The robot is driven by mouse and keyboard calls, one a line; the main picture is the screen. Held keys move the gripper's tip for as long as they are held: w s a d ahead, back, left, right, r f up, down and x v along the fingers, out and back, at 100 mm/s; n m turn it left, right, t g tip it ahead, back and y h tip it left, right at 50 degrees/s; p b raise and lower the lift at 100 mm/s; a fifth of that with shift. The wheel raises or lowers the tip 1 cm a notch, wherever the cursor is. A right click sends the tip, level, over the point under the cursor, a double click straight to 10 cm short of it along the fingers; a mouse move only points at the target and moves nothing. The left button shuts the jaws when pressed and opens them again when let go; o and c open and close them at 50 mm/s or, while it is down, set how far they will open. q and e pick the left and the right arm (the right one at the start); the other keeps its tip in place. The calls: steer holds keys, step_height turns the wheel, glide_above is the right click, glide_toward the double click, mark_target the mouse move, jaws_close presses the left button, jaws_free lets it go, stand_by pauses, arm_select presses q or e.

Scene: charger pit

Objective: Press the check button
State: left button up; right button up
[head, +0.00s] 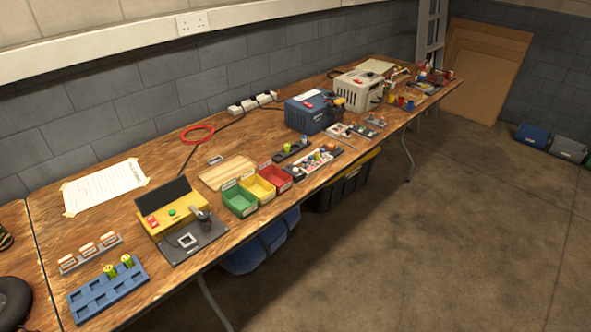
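A yellow box-shaped tester (176,228) stands on the wooden workbench at the left-centre, with a dark raised panel (163,195) at its back. A round green button (172,212) sits on its top face, and a red switch or label (152,222) is to the left of it. No readable label shows which one is the check button. A dark plate (207,249) with a square frame and a dark upright clamp-like part lies in front of the tester. Neither of my grippers is in view.
A blue tray (95,299) with two yellow-green cells and a grey rack (88,255) stand nearer, at the left. Green (238,204), yellow (257,190) and red (276,178) bins stand to the right. A taped paper sheet (103,188) lies behind.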

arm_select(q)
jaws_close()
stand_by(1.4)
